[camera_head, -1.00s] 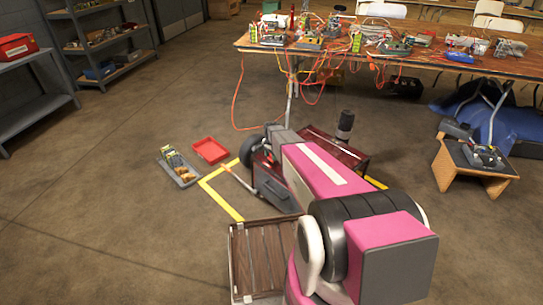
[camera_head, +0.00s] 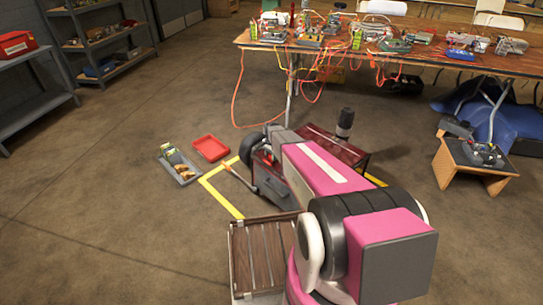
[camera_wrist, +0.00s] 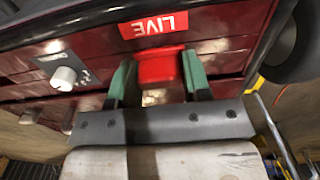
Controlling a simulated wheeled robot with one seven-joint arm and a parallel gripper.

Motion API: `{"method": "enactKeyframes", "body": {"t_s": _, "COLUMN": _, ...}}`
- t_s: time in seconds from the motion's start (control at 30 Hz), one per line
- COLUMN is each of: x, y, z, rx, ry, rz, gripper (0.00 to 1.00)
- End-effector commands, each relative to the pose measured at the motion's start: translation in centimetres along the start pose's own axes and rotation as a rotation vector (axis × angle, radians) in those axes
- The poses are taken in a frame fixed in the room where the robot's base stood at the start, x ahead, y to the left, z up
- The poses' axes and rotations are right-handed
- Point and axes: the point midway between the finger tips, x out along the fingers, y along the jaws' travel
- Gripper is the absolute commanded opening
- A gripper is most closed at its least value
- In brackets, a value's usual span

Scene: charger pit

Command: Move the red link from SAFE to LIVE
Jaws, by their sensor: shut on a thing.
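In the wrist view, the red link (camera_wrist: 157,67) is a small red block held between the green fingers of my gripper (camera_wrist: 157,75), which is shut on it. The link is right beside the red LIVE label (camera_wrist: 153,25), which reads upside down, on the front of a dark red cabinet (camera_wrist: 215,22). I cannot tell whether the link is seated in a socket or just in front of it. No SAFE label is visible. In the head view, my arm hides the gripper, the link and much of the cabinet (camera_head: 340,150).
A knob on a dark plate (camera_wrist: 63,76) is left of the gripper in the wrist view. In the head view, a red tray (camera_head: 210,148) and a grey tray (camera_head: 180,167) with small items lie on the floor left of the cabinet. A cluttered wooden table (camera_head: 440,64) stands behind.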

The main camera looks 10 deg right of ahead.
Motion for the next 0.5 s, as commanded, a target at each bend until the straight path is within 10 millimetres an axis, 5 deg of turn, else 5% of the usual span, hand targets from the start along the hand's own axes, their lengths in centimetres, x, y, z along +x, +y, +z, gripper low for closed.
{"method": "enactKeyframes", "body": {"t_s": 0.23, "x": 0.43, "y": -0.02, "z": -0.01, "rx": 0.0, "ry": 0.0, "rz": 0.0, "gripper": 0.2}}
{"method": "enactKeyframes", "body": {"t_s": 0.27, "x": 0.41, "y": -0.01, "z": -0.01, "rx": 0.0, "ry": 0.0, "rz": 0.0, "gripper": 0.51}}
{"method": "enactKeyframes", "body": {"t_s": 0.33, "x": 0.4, "y": -0.01, "z": 0.0, "rx": 0.0, "ry": 0.0, "rz": 0.0, "gripper": 0.73}}
{"method": "enactKeyframes", "body": {"t_s": 0.5, "x": 0.39, "y": -0.01, "z": 0.0, "rx": 0.0, "ry": 0.0, "rz": 0.0, "gripper": 0.74}}
